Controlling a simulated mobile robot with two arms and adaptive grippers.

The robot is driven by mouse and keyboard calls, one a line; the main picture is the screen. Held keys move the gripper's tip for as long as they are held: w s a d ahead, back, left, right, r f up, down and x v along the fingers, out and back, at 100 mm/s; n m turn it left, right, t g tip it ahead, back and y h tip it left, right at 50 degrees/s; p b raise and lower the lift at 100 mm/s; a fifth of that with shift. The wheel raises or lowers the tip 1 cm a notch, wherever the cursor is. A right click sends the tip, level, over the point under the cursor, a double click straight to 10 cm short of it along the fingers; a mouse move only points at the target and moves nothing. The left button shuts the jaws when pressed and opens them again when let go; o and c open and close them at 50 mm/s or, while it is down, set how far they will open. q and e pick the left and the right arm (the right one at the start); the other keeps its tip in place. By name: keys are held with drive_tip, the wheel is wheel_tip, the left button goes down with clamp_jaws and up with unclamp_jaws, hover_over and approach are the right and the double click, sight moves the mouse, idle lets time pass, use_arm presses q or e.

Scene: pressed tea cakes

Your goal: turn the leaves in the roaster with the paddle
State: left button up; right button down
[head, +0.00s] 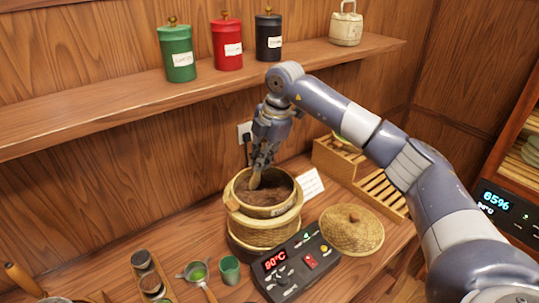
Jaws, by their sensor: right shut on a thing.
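The roaster (264,226) stands on the wooden counter at the middle, a round woven basket-like body with a wide pan on top. Brown leaves (268,195) lie in its pan. My right gripper (262,165) points down over the pan from above and is shut on the paddle (254,180). The paddle is a pale wooden piece; its lower end is at the leaves near the pan's back left side. Its upper part is hidden by the fingers. My left gripper is out of view.
A control box (291,265) reading 90°C stands in front of the roaster. A woven lid (350,230) lies to the right, with a wooden slatted rack (380,193) behind it. A green cup (230,270) stands at front left. A shelf (130,104) with canisters runs above.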

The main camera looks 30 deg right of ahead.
drive_tip(key=shift+s+a, duration=0.2)
drive_tip(key=shift+a, duration=0.05)
drive_tip(key=p+v, duration=0.1)
drive_tip(key=v, duration=0.1)
drive_tip(key=w+p+v, duration=0.1)
drive_tip(key=p+v, duration=0.1)
drive_tip(key=v, duration=0.1)
drive_tip(key=a+p+v, duration=0.1)
drive_tip(key=p+v, duration=0.1)
drive_tip(key=shift+w+r, duration=0.15)
drive_tip(key=shift+r, duration=0.3)
drive_tip(key=shift+f, duration=0.1)
